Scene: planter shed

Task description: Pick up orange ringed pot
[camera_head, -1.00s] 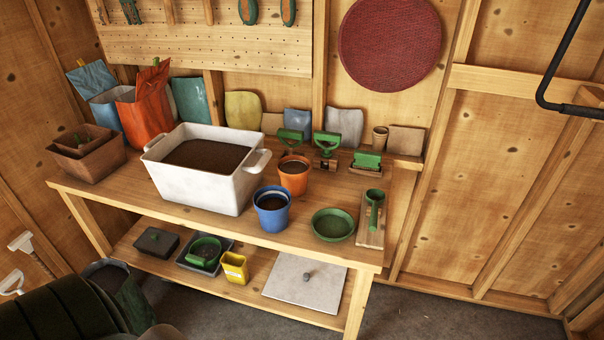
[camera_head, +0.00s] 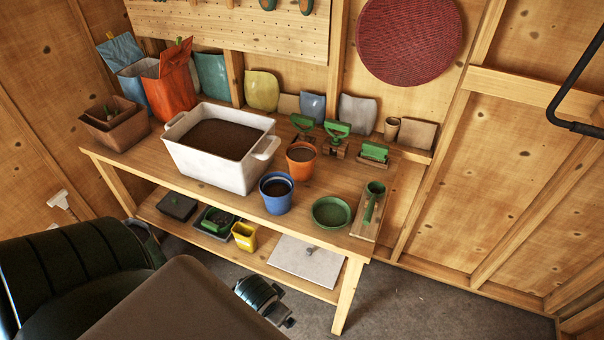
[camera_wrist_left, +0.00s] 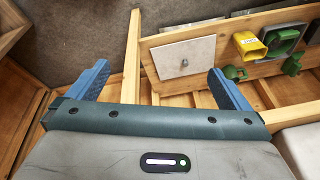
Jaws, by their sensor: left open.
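The orange pot (camera_head: 301,160), filled with dark soil, stands upright on the workbench, right of the white tub and behind the blue pot (camera_head: 276,196). It is too small here to make out a ring clearly. No gripper touches it. My left gripper (camera_wrist_left: 158,70) shows in the left wrist view with its two blue fingers wide apart and nothing between them. The orange pot is not visible in that view. In the head view my left arm fills the lower left, and its fingers cannot be made out. My right gripper is in no view.
The white tub (camera_head: 184,148) of soil, a green saucer (camera_head: 331,212) and a wooden board (camera_head: 361,222) with a green tool share the bench. The lower shelf holds a grey slab (camera_head: 290,258) and a yellow container (camera_head: 244,236). Floor is free at right.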

